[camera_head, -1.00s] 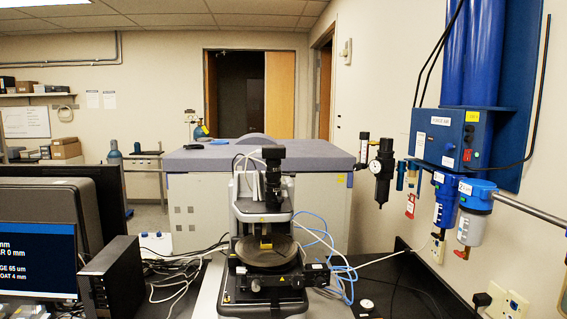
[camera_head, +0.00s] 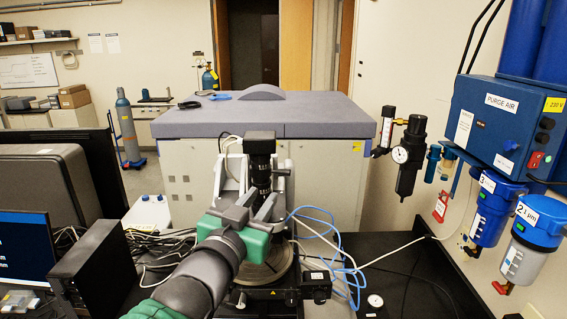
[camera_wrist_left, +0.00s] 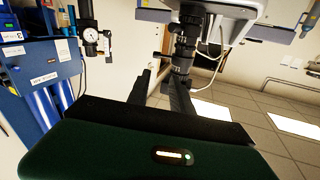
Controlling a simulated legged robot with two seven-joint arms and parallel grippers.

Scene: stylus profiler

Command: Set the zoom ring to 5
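The profiler's black zoom lens column (camera_head: 261,173) stands upright above the round stage, with a boxy camera on top. Its ring markings are too small to read. My left gripper (camera_head: 257,202), with a green body, reaches in from the lower left, in front of the lower column. Its two dark fingers are apart with nothing held between them. In the left wrist view, the picture is upside down; the lens column (camera_wrist_left: 183,52) shows beyond the fingertips of the gripper (camera_wrist_left: 160,76), more in line with the right-hand finger. Contact cannot be told. My right gripper is not in view.
The round stage (camera_head: 262,272) lies partly hidden below my left gripper. A black computer box (camera_head: 95,270) stands at left. A purge air unit (camera_head: 505,120) hangs on the right wall.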

